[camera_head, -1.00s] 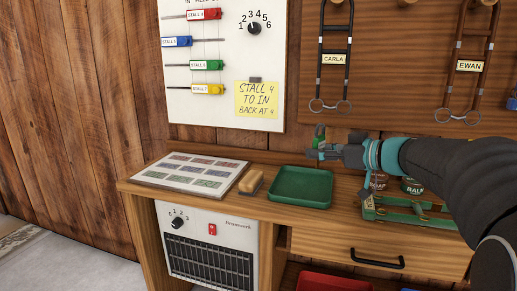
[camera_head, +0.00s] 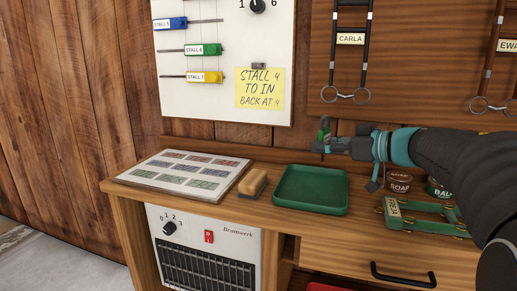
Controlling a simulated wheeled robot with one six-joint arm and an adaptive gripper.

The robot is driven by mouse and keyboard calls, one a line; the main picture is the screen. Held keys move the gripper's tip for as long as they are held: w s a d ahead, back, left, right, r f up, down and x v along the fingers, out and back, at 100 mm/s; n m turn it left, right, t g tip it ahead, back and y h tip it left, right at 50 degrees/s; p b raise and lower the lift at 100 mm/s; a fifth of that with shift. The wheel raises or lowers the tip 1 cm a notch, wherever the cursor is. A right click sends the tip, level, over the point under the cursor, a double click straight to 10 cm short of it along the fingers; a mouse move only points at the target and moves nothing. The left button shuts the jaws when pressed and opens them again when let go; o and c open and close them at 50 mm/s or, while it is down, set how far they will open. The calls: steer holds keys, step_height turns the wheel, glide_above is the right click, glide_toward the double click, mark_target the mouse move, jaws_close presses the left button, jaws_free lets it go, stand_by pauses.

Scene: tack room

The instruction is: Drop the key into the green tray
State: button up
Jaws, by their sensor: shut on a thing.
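My gripper (camera_head: 324,147) reaches in from the right and points left, above the back edge of the green tray. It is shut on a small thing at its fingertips. A small green piece (camera_head: 324,132) sticks up there and looks like part of the key; its shape is too small to make out and the fingers hide the rest. The green tray (camera_head: 311,209) lies on the wooden bench below the gripper, and its visible floor is empty.
A wooden block brush (camera_head: 252,183) and a chart board (camera_head: 185,175) lie left of the tray. Right of it are a green-framed rack (camera_head: 425,222), a soap tin (camera_head: 398,184) and another tin (camera_head: 438,188). Bridles (camera_head: 350,60) hang on the wall behind.

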mark_target(327, 129)
steer(key=shift+f+b, duration=1.3)
steer(key=shift+a, duration=0.1)
steer(key=o, duration=1.2)
steer(key=shift+c, duration=0.2)
steer(key=shift+r, duration=0.1)
step_height(327, 129, up, 10)
